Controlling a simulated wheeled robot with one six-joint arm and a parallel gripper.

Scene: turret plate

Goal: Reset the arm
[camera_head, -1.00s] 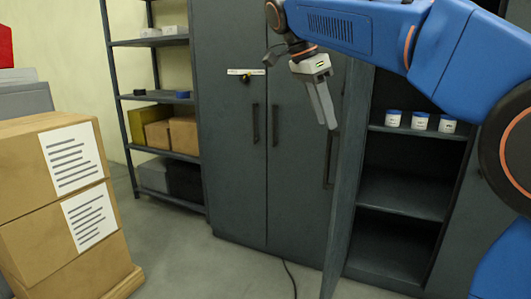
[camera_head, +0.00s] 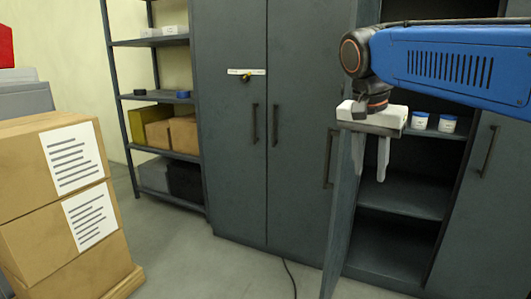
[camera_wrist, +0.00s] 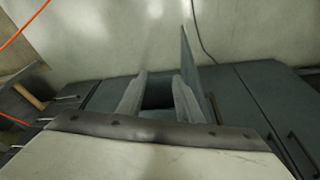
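My gripper (camera_head: 370,158) hangs at the end of my blue arm in the head view, pointing down in front of the open cabinet. Its two fingers are apart with nothing between them. In the wrist view the fingers (camera_wrist: 158,90) also stand apart and empty, with floor and the grey cabinet beyond. The open cabinet door (camera_head: 343,200) stands edge-on just behind and left of the gripper in the head view; I cannot tell whether they touch.
White jars with blue lids (camera_head: 447,124) stand on the open cabinet's upper shelf (camera_head: 425,134). Closed grey cabinet doors (camera_head: 235,180) are left of it. A rack (camera_head: 160,97) with boxes and a stack of cardboard boxes (camera_head: 25,190) stand at left. The floor between is clear, except for a cable (camera_head: 290,278).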

